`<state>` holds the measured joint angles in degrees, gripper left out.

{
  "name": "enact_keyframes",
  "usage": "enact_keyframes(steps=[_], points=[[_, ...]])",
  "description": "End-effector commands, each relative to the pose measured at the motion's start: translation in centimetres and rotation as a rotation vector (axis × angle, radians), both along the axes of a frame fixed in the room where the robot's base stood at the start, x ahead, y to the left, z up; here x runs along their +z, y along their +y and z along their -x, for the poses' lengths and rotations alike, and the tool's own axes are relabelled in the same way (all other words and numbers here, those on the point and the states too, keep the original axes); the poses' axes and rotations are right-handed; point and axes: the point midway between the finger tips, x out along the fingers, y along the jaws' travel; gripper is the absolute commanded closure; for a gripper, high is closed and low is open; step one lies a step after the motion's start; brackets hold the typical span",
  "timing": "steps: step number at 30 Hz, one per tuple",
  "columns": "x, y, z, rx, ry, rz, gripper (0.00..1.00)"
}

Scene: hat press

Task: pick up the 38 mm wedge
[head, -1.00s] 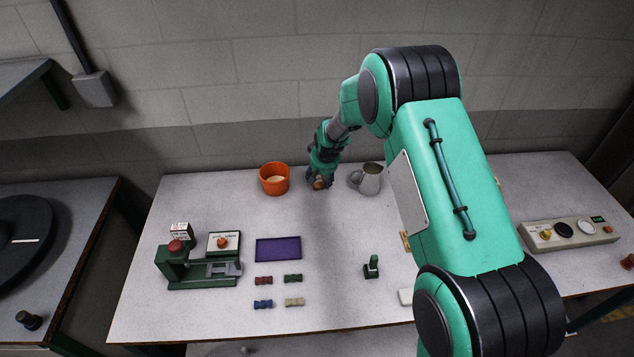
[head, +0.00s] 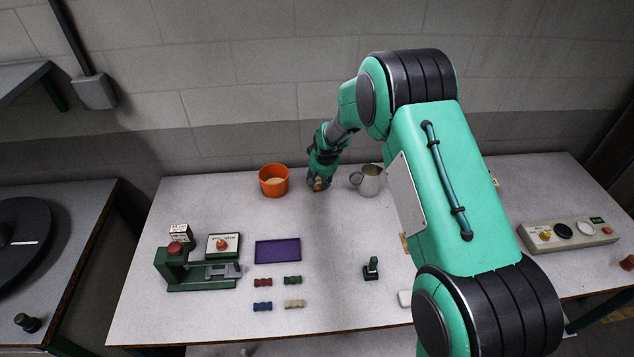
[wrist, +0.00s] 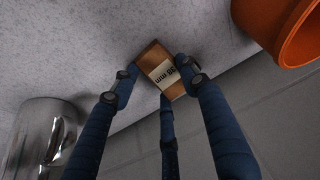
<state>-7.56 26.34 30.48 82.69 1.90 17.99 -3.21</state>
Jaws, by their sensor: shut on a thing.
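The 38 mm wedge (wrist: 157,68) is a brown wooden block with a pale label reading "38 mm" in the wrist view. My gripper (wrist: 158,85) is shut on it, with dark blue fingers at its sides and one beneath it in the picture. In the head view my gripper (head: 319,184) is at the back of the table, between the orange bucket and the metal jug, and a small brown part of the wedge (head: 318,186) shows at the fingertips. I cannot tell whether the wedge touches the table.
An orange bucket (head: 273,181) stands just left of my gripper and a metal jug (head: 370,181) just right. A green press (head: 195,272), a purple tray (head: 278,251) and several small coloured pieces lie nearer the front. A control panel (head: 568,235) is at right.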

Motion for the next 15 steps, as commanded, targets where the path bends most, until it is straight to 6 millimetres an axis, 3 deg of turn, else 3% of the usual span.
enact_keyframes(steps=[8, 15], points=[[0.6, 0.0, 0.0, 0.0, -0.001, 0.0, 0.82], [3.0, 0.0, -0.1, 0.0, -0.002, 0.0, 0.82]])
